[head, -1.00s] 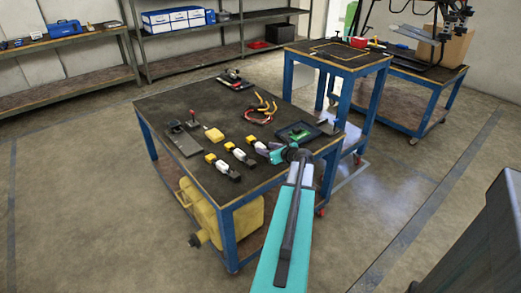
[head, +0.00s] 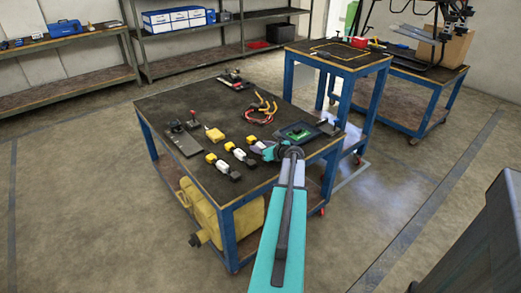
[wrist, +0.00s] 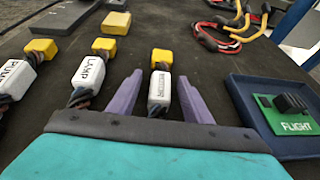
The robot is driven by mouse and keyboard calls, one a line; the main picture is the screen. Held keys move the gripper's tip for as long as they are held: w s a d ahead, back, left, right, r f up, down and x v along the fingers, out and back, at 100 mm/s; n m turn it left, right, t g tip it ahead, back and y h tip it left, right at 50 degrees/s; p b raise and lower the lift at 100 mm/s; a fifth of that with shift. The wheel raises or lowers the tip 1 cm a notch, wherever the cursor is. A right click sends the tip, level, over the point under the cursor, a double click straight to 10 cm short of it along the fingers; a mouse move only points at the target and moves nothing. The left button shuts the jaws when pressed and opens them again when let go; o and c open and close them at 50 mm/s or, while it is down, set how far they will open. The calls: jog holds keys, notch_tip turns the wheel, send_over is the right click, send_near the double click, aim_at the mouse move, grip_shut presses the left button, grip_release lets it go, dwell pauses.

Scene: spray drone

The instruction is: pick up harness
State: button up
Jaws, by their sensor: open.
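Several harness pieces lie in a row on the dark table top, each with a yellow plug, a white labelled sleeve and a dark cable stub. In the wrist view, the right-hand harness (wrist: 159,88) lies between the two purple fingers of my gripper (wrist: 160,76), its label too small to read surely. In the head view, the row shows with the left harness (head: 223,167) nearest the front edge. My gripper (head: 260,149) is open at the right-hand piece; contact cannot be told.
A blue tray (wrist: 240,88) with a green FLIGHT board (wrist: 290,116) is close on the right. Red and yellow cables (head: 262,110) lie behind. A yellow block (head: 214,134) and a dark plate (head: 184,143) lie left.

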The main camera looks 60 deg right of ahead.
aim_at(261, 145)
grip_shut()
jog(key=shift+r, duration=0.2)
dwell(0.3)
jog(key=shift+r, duration=0.55)
notch_tip(261, 145, up, 2)
jog(key=shift+r, duration=0.1)
jog(key=s+a, duration=0.3)
jog(key=s, duration=0.1)
jog(key=s+a+r, duration=0.1)
jog(key=s+a, duration=0.6)
jog(key=s, duration=0.1)
jog(key=shift+a+r, duration=0.2)
jog(key=shift+a, duration=0.05)
jog(key=shift+s, duration=0.1)
